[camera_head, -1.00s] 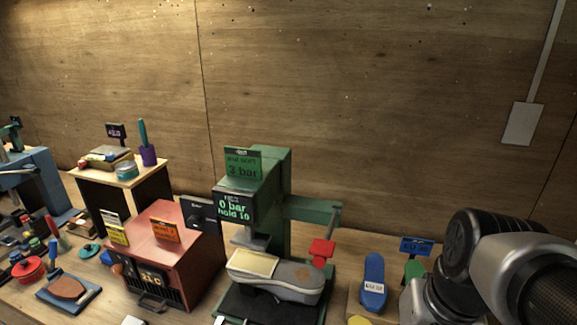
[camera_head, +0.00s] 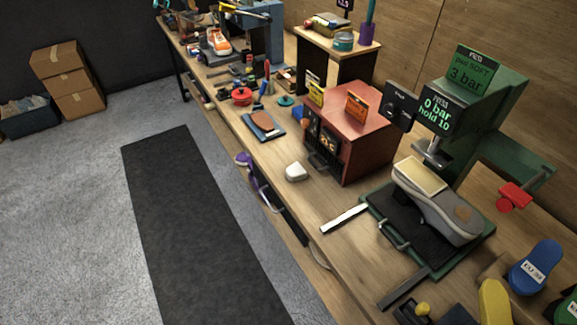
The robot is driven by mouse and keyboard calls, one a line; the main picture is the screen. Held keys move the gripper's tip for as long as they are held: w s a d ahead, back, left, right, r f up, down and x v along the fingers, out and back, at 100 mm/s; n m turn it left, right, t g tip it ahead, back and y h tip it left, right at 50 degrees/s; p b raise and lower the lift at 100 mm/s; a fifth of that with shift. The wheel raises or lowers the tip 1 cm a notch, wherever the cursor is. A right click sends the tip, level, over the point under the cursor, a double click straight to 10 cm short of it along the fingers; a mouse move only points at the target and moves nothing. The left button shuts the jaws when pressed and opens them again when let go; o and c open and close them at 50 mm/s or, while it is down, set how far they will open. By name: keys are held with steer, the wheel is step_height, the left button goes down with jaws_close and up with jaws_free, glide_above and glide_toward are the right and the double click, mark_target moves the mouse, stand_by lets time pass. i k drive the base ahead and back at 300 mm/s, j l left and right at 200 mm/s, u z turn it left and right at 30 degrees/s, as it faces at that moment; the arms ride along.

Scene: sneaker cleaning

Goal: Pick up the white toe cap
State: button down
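The white toe cap (camera_head: 296,172) is a small rounded white piece. It lies on the wooden workbench near its front edge, in front of the red oven-like box. Nothing touches it and it is fully visible. My gripper is not in the head camera view now.
The red box (camera_head: 352,130) stands behind the toe cap. The green press (camera_head: 478,110) with a grey shoe (camera_head: 437,205) on its bed is to the right. A brown sole on a blue mat (camera_head: 278,134) lies to the left. The bench around the toe cap is clear.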

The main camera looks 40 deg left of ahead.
mark_target(295, 172)
steer(key=u, duration=1.55)
steer(key=i+j+z, duration=0.15)
steer(key=z, duration=0.25)
steer(key=i+j+z, duration=0.15)
steer(key=z, duration=0.25)
steer(key=i+j+z, duration=0.1)
steer(key=j+z, duration=0.35)
steer(key=i+j+z, duration=0.1)
steer(key=z, duration=0.3)
steer(key=j+z, duration=0.5)
steer(key=j, duration=0.9)
steer(key=k+j, duration=0.15)
steer(key=j, duration=0.9)
steer(key=i+z, duration=0.05)
